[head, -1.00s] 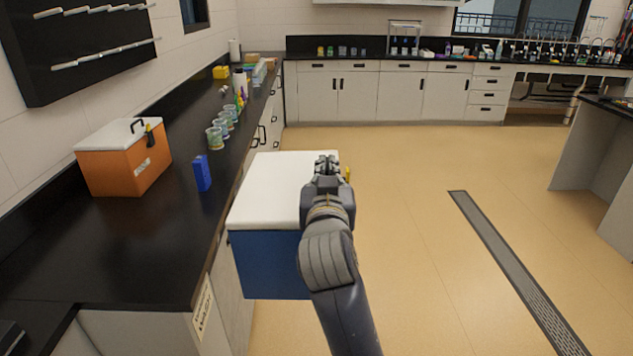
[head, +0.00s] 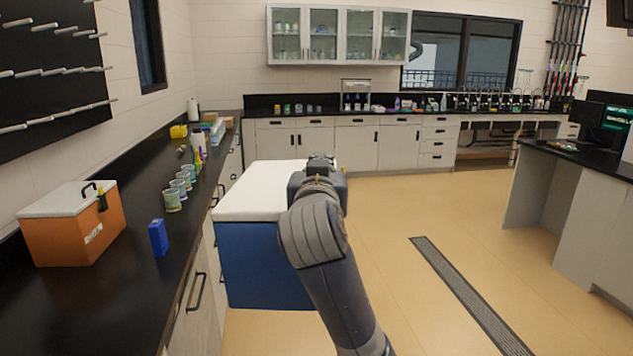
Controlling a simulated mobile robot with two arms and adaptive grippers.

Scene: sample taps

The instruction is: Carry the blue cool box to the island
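The blue cool box (head: 255,262) with its white lid (head: 258,190) is in the middle of the head view, upright beside the left counter and seemingly off the floor. My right gripper (head: 320,163) is at the right side of the lid. Its fingers are mostly hidden behind my wrist, but the box keeps its place under it, so it appears shut on the box; the grip itself is hidden. The island (head: 597,218), a grey unit with a dark top, stands at the right. My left gripper is not in view.
The left counter (head: 95,300) holds an orange cool box (head: 75,235), a small blue box (head: 158,238) and several beakers (head: 173,200). Back cabinets (head: 350,145) close off the far side. Open tan floor (head: 400,210) with a drain grate (head: 465,290) lies between box and island.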

